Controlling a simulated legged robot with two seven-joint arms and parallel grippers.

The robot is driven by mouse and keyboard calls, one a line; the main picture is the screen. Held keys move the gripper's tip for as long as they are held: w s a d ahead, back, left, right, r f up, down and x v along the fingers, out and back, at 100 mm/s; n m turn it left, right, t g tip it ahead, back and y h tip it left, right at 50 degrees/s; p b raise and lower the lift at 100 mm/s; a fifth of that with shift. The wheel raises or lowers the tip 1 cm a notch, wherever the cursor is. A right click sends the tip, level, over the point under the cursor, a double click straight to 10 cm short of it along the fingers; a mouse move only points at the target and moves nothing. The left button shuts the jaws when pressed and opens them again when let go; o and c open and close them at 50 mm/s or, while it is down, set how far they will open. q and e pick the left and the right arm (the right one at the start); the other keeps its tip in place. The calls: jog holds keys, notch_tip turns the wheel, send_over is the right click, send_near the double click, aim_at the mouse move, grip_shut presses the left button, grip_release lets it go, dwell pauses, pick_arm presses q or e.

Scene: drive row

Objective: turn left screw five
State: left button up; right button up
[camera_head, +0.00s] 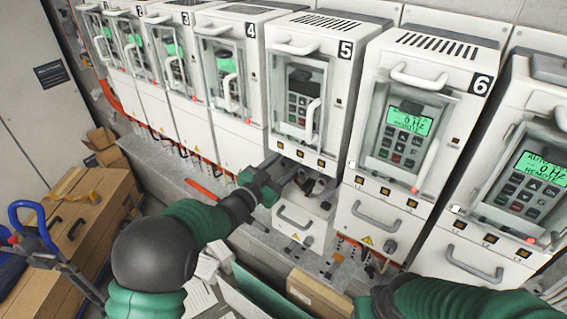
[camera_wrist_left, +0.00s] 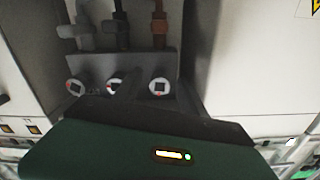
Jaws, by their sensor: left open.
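Drive five (camera_head: 308,75) stands in the row with its number at top right. Its lower front is open, and a white cover with a grey handle (camera_head: 300,222) sits below the opening. In the left wrist view, three screws sit in a grey terminal block: one at the left (camera_wrist_left: 75,87), a middle one (camera_wrist_left: 115,87) and one at the right (camera_wrist_left: 159,87). That view looks upside down, with the cables above the block. My left gripper (camera_head: 283,176) is open at the opening, close to the block; contact cannot be told. My right gripper is out of view.
Drive six (camera_head: 425,90) and another drive (camera_head: 530,185) stand to the right, their displays lit green. Drive four (camera_head: 228,80) is to the left.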

pick_arm(q)
jog(key=shift+a, duration=0.35)
jog(key=shift+c, duration=0.6)
jog(key=shift+a, duration=0.2)
jog(key=shift+c, duration=2.5)
jog(key=shift+s+d+r, duration=0.15)
jog(key=shift+d+r, duration=0.05)
jog(key=shift+d, duration=0.35)
grip_shut()
jog(key=shift+d, duration=0.15)
jog(key=shift+a, duration=0.3)
jog(key=shift+f, duration=0.1)
jog(key=shift+d+f+m+b, duration=0.1)
jog(key=shift+m+b, duration=5.3)
jog(key=shift+b, duration=1.5)
jog(key=shift+f+m+b, duration=0.1)
jog(key=shift+m+b, duration=5.3)
jog(key=shift+b, duration=1.5)
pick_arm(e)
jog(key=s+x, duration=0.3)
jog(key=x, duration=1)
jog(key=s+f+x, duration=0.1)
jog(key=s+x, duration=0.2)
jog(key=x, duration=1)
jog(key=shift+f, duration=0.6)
pick_arm(q)
jog(key=shift+f, duration=0.1)
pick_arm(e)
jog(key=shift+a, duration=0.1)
